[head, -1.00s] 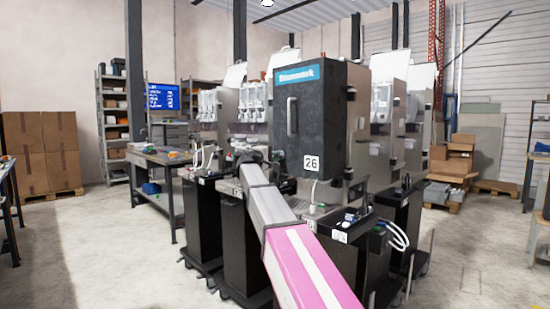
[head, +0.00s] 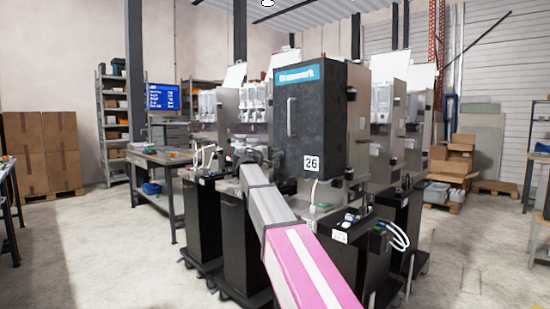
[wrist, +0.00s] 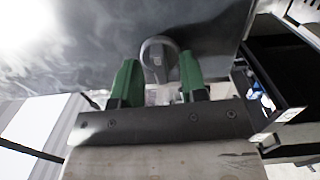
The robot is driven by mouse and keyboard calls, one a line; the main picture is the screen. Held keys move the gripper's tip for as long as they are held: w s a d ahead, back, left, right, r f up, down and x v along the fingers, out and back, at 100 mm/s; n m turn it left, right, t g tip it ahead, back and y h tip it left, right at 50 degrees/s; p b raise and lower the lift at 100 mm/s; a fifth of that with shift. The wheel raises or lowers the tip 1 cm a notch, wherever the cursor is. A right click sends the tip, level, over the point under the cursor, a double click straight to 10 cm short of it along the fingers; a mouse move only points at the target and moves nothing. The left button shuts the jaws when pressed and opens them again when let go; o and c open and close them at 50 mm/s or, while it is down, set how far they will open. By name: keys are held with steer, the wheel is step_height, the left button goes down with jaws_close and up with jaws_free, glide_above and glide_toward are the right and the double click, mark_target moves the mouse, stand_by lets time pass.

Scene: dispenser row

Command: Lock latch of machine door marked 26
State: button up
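The dark machine door (head: 312,125) marked 26 stands closed, as far as the head view shows. It has a vertical handle (head: 291,117) and a white label 26 (head: 314,163) at its lower right. In the wrist view a grey round latch knob (wrist: 158,52) with a short lever sits on a dark panel (wrist: 95,35). My gripper (wrist: 156,82) is open, its two green fingers apart on either side of the lever's lower end. I cannot tell whether they touch it. In the head view my gripper is hard to make out beside the door's lower left.
Similar dispensers stand behind and beside the door on black cabinets (head: 240,245). A workbench (head: 165,165) is at the left, and stacked cartons (head: 42,150) stand at the far left. Open cartons (head: 452,172) lie on a pallet at the right. The floor at front right is clear.

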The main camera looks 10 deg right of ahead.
steer(key=v, duration=1)
steer(key=shift+s+a, duration=0.15)
steer(key=shift+a, duration=0.15)
steer(key=shift+a, duration=0.1)
